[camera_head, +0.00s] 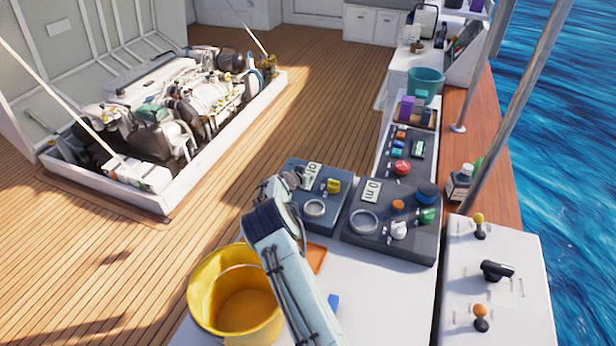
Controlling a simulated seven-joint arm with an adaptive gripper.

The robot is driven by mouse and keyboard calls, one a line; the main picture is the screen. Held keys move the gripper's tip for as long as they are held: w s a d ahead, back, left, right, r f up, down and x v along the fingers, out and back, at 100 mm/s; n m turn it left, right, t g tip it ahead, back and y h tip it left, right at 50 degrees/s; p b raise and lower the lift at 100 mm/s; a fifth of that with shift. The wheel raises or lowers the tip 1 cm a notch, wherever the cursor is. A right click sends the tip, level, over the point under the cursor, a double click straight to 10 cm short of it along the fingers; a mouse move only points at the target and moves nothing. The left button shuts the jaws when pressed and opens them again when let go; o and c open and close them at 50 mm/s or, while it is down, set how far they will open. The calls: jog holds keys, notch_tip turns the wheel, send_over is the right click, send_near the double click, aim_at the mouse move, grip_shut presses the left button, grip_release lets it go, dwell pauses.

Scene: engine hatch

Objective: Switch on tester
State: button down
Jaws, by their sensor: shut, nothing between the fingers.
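A blue-grey control box (327,222) with a white label, a yellow knob (334,185) and a round gauge (315,208) sits on the white counter. A larger dark box (395,245) stands to its right, with a round gauge, a white knob (399,229) and orange, blue and green controls. I cannot tell which of them is the tester. My gripper (301,180) is shut and empty over the left box's upper left part, beside its label. I cannot tell whether it touches the box. My wrist hides the left box's left side.
A yellow bucket (205,290) stands left of my arm. A white panel with levers (497,271) is at right. Behind the boxes are another panel with a red button (402,168) and a teal bucket (425,82). An open engine hatch (190,185) lies at left; deck between is clear.

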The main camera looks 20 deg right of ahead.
jog(key=shift+w+d+f+g+y, duration=0.15)
jog(key=shift+d+f+g+y, duration=0.05)
jog(key=shift+f+g+y, duration=0.15)
jog(key=shift+a, duration=0.2)
jog(key=shift+s+a+f, duration=0.1)
jog(key=shift+s+a, duration=0.45)
jog(key=shift+s, duration=0.1)
